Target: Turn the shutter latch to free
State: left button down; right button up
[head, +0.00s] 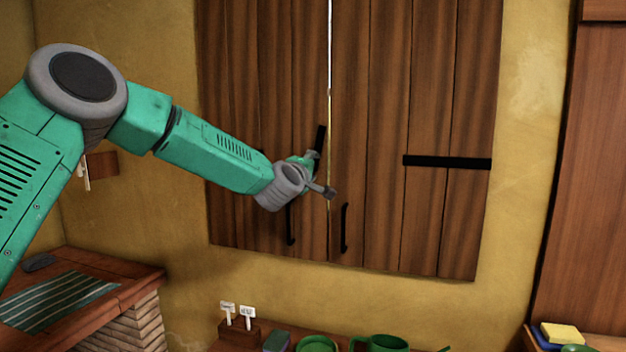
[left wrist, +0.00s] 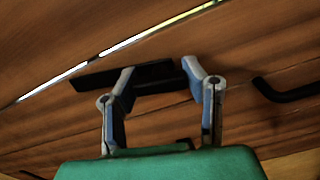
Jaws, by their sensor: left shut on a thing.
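The brown wooden shutters (head: 388,120) are closed, with a thin bright gap between their two leaves. The black shutter latch (head: 321,138) stands nearly upright, slightly tilted, on the left leaf beside the gap. In the left wrist view the latch (left wrist: 95,80) is a dark bar close to the bright slit. My left gripper (head: 319,173) is at the lower part of the latch. In the left wrist view its two fingers (left wrist: 159,75) are on either side of the bar, shut on it; the fingers hide part of it. My right gripper is not in view.
Black handles (head: 344,228) hang low on the shutter leaves, and a black strap (head: 447,161) crosses the right leaf. Below are a counter with a green mug (head: 386,343) and small white labels (head: 247,312). A brick counter (head: 135,320) with a striped cloth (head: 60,300) is at lower left.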

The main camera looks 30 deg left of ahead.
pick_arm(q)
jog(key=shift+a+f+n+b, duration=0.15)
jog(key=shift+f+n+b, duration=0.1)
jog(key=shift+n+b, duration=0.7)
jog(key=shift+n, duration=0.35)
jog(key=c, duration=0.9)
grip_release()
jog(key=shift+a, duration=0.1)
